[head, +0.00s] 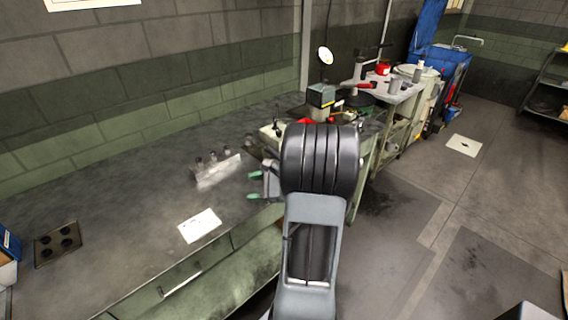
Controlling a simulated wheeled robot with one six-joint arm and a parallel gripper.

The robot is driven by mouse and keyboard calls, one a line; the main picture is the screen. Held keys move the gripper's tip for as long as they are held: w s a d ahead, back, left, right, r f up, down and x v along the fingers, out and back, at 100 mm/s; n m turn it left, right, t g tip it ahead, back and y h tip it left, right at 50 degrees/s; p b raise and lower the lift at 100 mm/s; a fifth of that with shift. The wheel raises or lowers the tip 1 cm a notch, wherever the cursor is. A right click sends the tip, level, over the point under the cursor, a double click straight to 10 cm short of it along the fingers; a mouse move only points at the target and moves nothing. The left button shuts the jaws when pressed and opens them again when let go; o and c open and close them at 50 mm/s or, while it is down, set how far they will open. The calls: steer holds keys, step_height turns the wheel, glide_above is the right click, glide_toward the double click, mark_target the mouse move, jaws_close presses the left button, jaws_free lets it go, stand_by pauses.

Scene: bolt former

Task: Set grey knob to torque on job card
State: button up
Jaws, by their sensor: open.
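A white card (199,225) lies flat on the dark bench top, left of my arm; its print is too small to read, and I cannot tell if it is the job card. My gripper (254,185) is open, its two green-tipped fingers apart and pointing left over the bench, with nothing seen between them. A pale block (218,171) with several small grey upright pieces stands left of the gripper, apart from it. I cannot make out which thing is the grey knob; my arm hides part of the bench behind it.
A dark plate with several round holes (57,243) lies at the bench's left. A green-grey box (321,96) and small tools stand behind my arm. A cart (384,92) with a red item stands farther back. The floor (450,210) at right is largely clear.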

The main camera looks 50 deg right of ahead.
steer(key=s+d+f+m+t+h, duration=0.2)
steer(key=s+d+m+t+h, duration=0.15)
steer(key=d+m, duration=0.4)
steer(key=s+d+f+m+t+h, duration=0.25)
steer(key=d+m+h, duration=0.2)
steer(key=d, duration=0.65)
steer(key=shift+n+h, duration=0.4)
steer(key=shift+h, duration=0.1)
steer(key=w, duration=0.8)
steer(key=w+d+p, duration=0.1)
steer(key=w, duration=0.4)
steer(key=shift+c, duration=0.5)
